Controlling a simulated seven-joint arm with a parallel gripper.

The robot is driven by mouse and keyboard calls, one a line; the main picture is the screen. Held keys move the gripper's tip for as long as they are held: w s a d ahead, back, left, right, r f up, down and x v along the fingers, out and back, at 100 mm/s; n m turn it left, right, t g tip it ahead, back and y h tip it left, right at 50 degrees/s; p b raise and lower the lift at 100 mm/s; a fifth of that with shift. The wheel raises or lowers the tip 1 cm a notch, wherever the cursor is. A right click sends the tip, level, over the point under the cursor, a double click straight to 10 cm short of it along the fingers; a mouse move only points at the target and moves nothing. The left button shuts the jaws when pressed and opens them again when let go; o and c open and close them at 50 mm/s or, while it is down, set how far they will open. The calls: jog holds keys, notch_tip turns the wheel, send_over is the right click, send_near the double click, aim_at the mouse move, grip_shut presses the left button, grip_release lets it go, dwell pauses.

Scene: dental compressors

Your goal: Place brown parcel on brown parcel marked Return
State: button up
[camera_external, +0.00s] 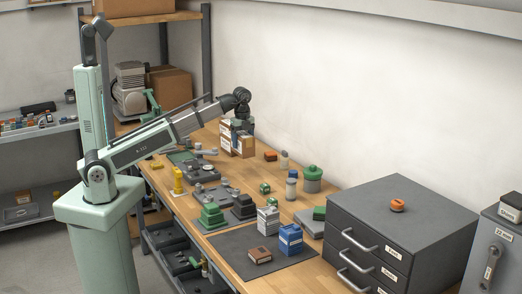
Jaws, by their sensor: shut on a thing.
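My gripper (238,127) is at the far part of the wooden bench, close to the wall, pointing down. It is shut on a brown parcel (228,138), whose upper part is partly hidden by the gripper. Another brown box face (245,147) shows just right of and below the gripper, touching or very near the held parcel. White label patches show on these boxes, but they are too small to read. I cannot tell which one is marked Return, nor whether the held parcel rests on the other or is apart from it.
Green and grey parts and a yellow piece (178,181) stand along the bench (225,258). A grey drawer cabinet (400,225) stands at right. Shelves with a large carton (170,88) are behind.

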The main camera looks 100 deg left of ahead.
jog(key=shift+s+a+r, duration=2.2)
jog(key=shift+s+a, duration=1.15)
jog(key=shift+a, duration=2.55)
jog(key=shift+s+a+r, duration=2.2)
jog(key=shift+s+a, duration=1.1)
jog(key=shift+a, duration=2.55)
notch_tip(320, 180, down, 10)
jog(key=shift+r, duration=0.15)
jog(key=o, duration=1.2)
jog(key=shift+o, duration=0.2)
notch_tip(320, 180, up, 12)
jog(key=shift+w, duration=0.1)
